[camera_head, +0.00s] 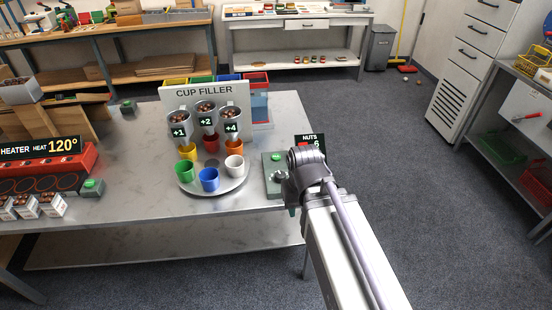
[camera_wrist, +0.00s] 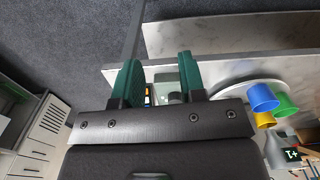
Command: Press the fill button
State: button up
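The cup filler (camera_head: 205,91) stands at the back of the table with three nut hoppers marked +1, +2 and +4. A grey box with a green button (camera_head: 277,156) is to its right; I take this as the fill button. My arm hides the box's right side. My gripper (camera_wrist: 158,62) shows in the wrist view with two dark green fingers apart and nothing held between them. Part of a grey box (camera_wrist: 175,97) and a lit strip show beyond the gap. In the head view the gripper is mostly hidden behind my arm; whether it touches the box cannot be told.
A round tray (camera_head: 213,187) with several coloured cups sits left of the box. A nuts display (camera_head: 314,139) reading 6 is partly behind my arm. A red heater (camera_head: 48,170) with another green button (camera_head: 91,184) is at left. The table's front (camera_head: 150,212) is bare.

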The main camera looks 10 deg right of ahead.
grip_shut()
dwell(1.2)
